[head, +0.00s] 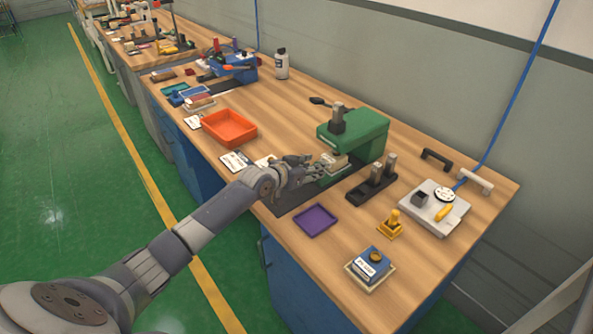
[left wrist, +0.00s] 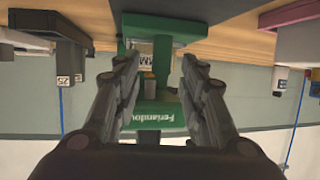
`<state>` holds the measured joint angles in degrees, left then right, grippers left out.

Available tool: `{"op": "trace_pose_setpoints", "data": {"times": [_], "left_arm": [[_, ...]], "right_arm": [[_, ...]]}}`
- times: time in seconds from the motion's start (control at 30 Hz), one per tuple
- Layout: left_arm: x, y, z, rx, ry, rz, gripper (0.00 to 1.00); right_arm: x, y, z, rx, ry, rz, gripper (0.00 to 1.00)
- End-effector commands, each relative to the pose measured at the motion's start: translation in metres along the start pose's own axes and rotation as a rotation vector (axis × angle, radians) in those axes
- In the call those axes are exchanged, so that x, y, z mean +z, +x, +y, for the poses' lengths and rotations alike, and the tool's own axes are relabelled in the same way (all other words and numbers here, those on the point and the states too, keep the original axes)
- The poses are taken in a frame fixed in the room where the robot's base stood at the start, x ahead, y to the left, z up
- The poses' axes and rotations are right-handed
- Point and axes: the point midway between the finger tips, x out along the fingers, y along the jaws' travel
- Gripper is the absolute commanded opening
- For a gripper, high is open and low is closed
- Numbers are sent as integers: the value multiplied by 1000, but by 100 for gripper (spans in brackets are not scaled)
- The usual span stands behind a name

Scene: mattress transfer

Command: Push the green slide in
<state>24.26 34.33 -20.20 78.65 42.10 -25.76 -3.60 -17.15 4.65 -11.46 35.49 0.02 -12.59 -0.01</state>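The green press-like machine (head: 364,136) stands on the bench, with a grey post on top. Its green slide (head: 335,178) sticks out at the front, low down, with a pale block on it. In the left wrist view, which looks upside down, green parts of the slide (left wrist: 172,27) show at the top and the lettered machine body (left wrist: 160,122) lies beyond. My left gripper (head: 318,170) is at the front of the machine, beside the slide; its fingers (left wrist: 160,68) are apart with nothing clearly held. Contact with the slide cannot be told. My right gripper is not seen.
A black stand with grey posts (head: 372,182) is right of the machine. An orange tray (head: 229,127) is to the left. Bare bench lies between them.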

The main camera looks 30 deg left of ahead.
Motion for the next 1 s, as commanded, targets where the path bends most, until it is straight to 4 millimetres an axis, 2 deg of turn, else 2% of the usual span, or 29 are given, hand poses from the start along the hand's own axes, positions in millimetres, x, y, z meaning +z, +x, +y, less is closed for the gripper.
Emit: {"op": "trace_pose_setpoints", "data": {"times": [0.4,0.6,0.8,1.0], "left_arm": [[1,-65,0,0,3,-1,38],[0,-88,0,-1,1,0,38],[0,-96,0,-1,2,0,38],[-1,-97,0,0,1,0,38]], "right_arm": [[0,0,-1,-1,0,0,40],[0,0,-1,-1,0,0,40],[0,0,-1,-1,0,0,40],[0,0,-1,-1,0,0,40]]}}
